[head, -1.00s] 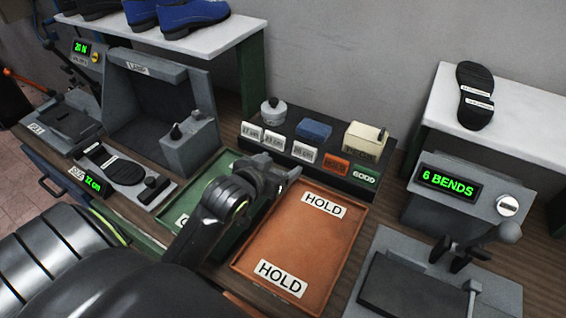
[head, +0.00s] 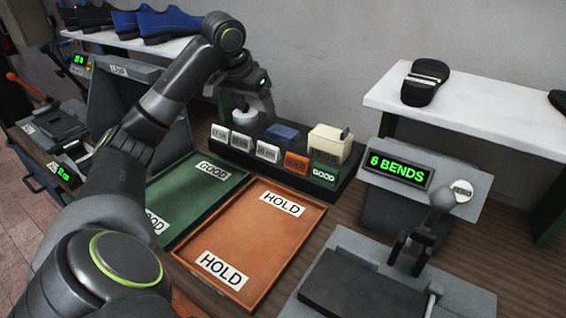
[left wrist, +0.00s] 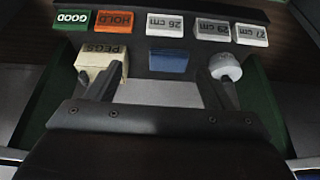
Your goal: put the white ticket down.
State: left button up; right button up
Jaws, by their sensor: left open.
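Three white tickets stand in the front row of a dark rack (head: 345,185): one at the left (head: 221,133), one in the middle (head: 241,141) and one at the right (head: 266,152). In the left wrist view they read upside down as 27 cm (left wrist: 251,35), a blurred size (left wrist: 213,32) and 26 cm (left wrist: 164,30). My left gripper (head: 264,103) is open and empty above the rack's back part. Its fingers (left wrist: 165,85) are spread, with the blue block (left wrist: 167,62) between and beyond them. No ticket is between them. My right gripper is out of view.
An orange HOLD tray (head: 265,235) and a green GOOD tray (head: 190,205) lie empty where visible. An orange ticket (head: 296,163), green ticket (head: 324,174) and cream PEGS box (head: 328,143) share the rack. The 6 BENDS machine (head: 400,190) stands right.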

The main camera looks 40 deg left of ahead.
pick_arm(q)
jog(key=p, duration=0.1)
send_near(267, 146)
jog(key=x, duration=0.5)
jog(key=shift+w+d, duration=0.1)
jog(key=shift+w, duration=0.2)
jog(key=shift+s+p+x, duration=0.15)
jog(key=shift+p+x, duration=0.1)
jog(key=shift+x, duration=1.15)
jog(key=shift+s+p+x, duration=0.1)
jog(key=shift+p+x, duration=0.1)
jog(key=shift+x, duration=1.2)
jog(key=c, duration=0.8)
